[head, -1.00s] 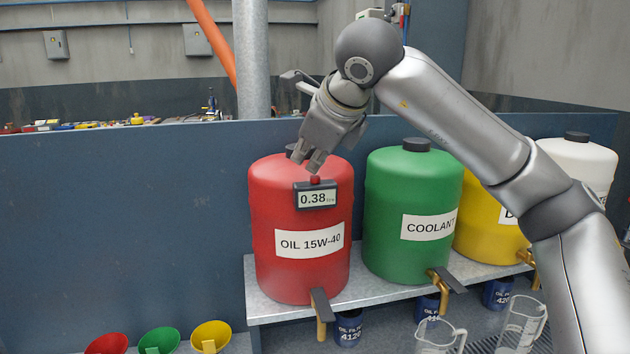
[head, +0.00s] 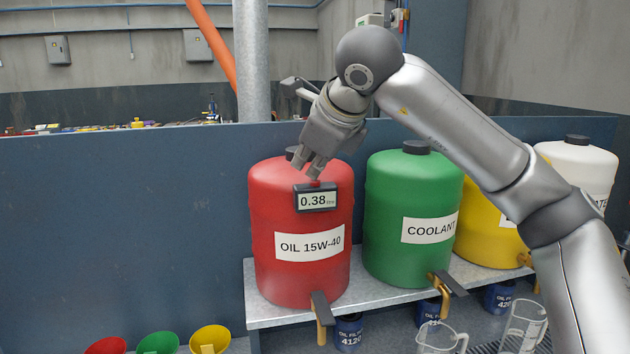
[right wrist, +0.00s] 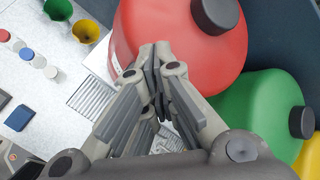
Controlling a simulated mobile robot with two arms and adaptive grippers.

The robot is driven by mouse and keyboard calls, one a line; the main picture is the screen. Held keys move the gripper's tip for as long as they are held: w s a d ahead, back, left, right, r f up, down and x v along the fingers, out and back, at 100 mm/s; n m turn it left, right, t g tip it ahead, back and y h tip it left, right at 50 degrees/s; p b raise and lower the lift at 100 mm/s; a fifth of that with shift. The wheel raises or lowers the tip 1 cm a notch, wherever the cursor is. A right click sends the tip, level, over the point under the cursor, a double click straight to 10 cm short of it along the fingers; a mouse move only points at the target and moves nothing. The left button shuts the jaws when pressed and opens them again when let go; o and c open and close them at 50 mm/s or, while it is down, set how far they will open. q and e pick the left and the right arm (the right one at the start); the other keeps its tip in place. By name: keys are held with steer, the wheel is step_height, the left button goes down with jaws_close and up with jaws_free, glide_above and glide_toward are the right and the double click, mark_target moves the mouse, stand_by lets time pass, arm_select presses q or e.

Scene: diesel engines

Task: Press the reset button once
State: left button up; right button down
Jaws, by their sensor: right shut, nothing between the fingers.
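The red oil drum (head: 275,215), labelled "OIL 15W-40", stands on a metal shelf and carries a small dark meter (head: 317,198) reading 0.38. In the right wrist view the shut fingers (right wrist: 155,62) lie in front of the red drum (right wrist: 190,50), and the meter and button are hidden. My left gripper is not in view.
A green coolant drum (head: 405,190), a yellow drum (head: 478,225) and a white drum (head: 582,168) stand to the right on the shelf (head: 285,311). Funnels, oil filters and clear jugs are below. A blue partition (head: 120,220) stands behind.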

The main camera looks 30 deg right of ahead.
steer(key=shift+f, duration=0.2)
steer(key=shift+r, duration=0.15)
steer(key=shift+r+p, duration=0.55)
steer(key=shift+r, duration=0.25)
step_height(320, 180, up, 5)
steer(key=p, duration=0.3)
steer(key=shift+p, duration=0.35)
